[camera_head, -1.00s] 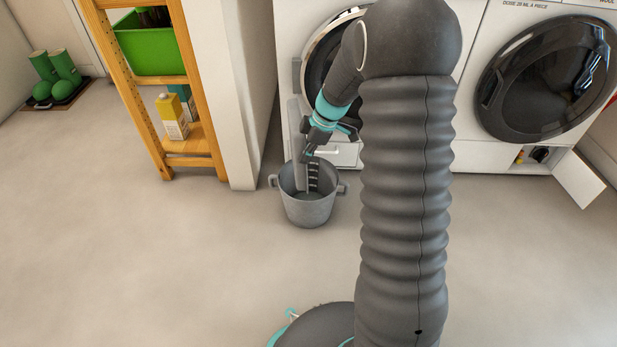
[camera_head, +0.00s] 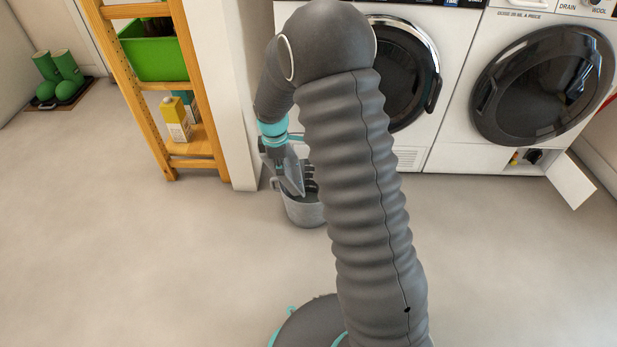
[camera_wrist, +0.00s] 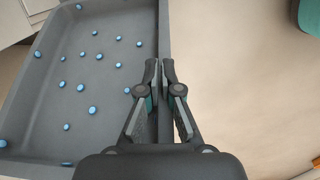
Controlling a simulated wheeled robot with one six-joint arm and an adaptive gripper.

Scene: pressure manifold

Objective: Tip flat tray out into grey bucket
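The flat tray (camera_wrist: 100,95) is grey and shallow, with several small blue drops or beads spread over its floor in the wrist view. My gripper (camera_wrist: 161,72) is shut on the tray's right wall. In the head view the tray (camera_head: 290,174) hangs steeply tilted below my gripper (camera_head: 277,150), over or just in front of the bucket. The grey bucket (camera_head: 304,212) stands upright on the floor. Its mouth is mostly hidden by the tray and my arm. I cannot tell whether anything lies in the bucket.
A wooden shelf (camera_head: 150,110) with a green bin (camera_head: 153,55) and a yellow carton (camera_head: 174,118) stands left, beside a white wall end (camera_head: 225,90). Washing machines (camera_head: 540,80) line the back; the right one has a small open flap (camera_head: 570,180). The floor in front is clear.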

